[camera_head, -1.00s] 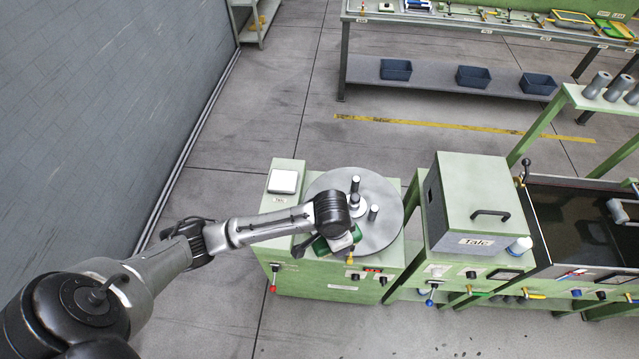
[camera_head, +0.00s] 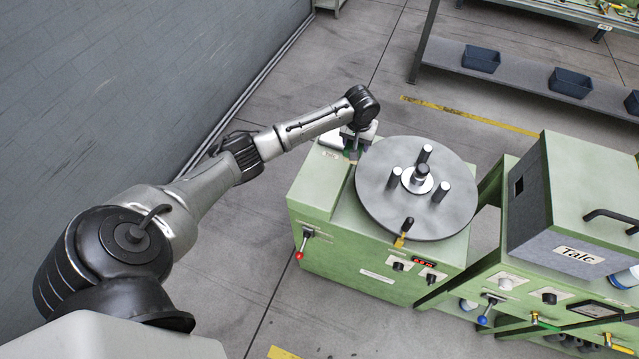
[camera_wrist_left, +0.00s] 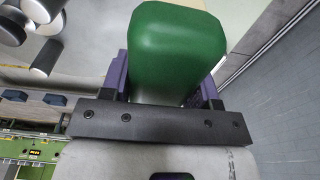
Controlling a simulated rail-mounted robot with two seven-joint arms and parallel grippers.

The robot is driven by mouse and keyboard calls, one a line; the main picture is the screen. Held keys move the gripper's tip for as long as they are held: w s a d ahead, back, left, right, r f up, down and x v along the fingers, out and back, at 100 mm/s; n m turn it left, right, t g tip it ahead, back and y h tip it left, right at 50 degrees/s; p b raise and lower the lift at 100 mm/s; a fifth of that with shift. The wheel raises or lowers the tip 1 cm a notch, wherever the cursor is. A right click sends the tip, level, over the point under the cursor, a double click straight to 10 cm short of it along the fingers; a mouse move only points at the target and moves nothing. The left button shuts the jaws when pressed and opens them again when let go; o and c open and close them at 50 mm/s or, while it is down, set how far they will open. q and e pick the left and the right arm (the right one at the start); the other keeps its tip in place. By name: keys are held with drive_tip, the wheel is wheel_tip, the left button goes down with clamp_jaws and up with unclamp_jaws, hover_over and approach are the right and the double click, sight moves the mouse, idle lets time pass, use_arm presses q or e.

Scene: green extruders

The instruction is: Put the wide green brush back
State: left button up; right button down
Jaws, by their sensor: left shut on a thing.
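My left gripper (camera_head: 357,146) is at the back left of the green machine, beside the round grey turntable (camera_head: 385,205). It is shut on the wide green brush (camera_wrist_left: 178,45), which fills the space between the fingers in the left wrist view. In the head view only a little green of the brush (camera_head: 352,154) shows below the gripper; the wrist hides the rest. A white pad (camera_head: 331,138) on the machine's left top is partly covered by the arm. I cannot tell whether the brush touches the pad or machine top. My right gripper is not in view.
Several upright posts (camera_head: 440,191) with dark tops stand on the turntable. A small handle (camera_head: 404,232) rises at its front edge. The green machine's left top (camera_head: 322,183) is bare in front of the pad. A Talc box (camera_head: 580,205) stands to the right.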

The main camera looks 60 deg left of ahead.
use_arm(q)
hover_over(320, 178)
drive_tip(key=f, duration=0.7)
drive_tip(key=shift+s+d+p, duration=0.1)
drive_tip(key=shift+s+p, duration=0.1)
drive_tip(key=shift+p, duration=0.1)
drive_tip(key=shift+f+b, duration=0.35)
drive_tip(key=shift+f, duration=1.75)
drive_tip(key=shift+f, duration=0.1)
drive_tip(key=o, duration=0.9)
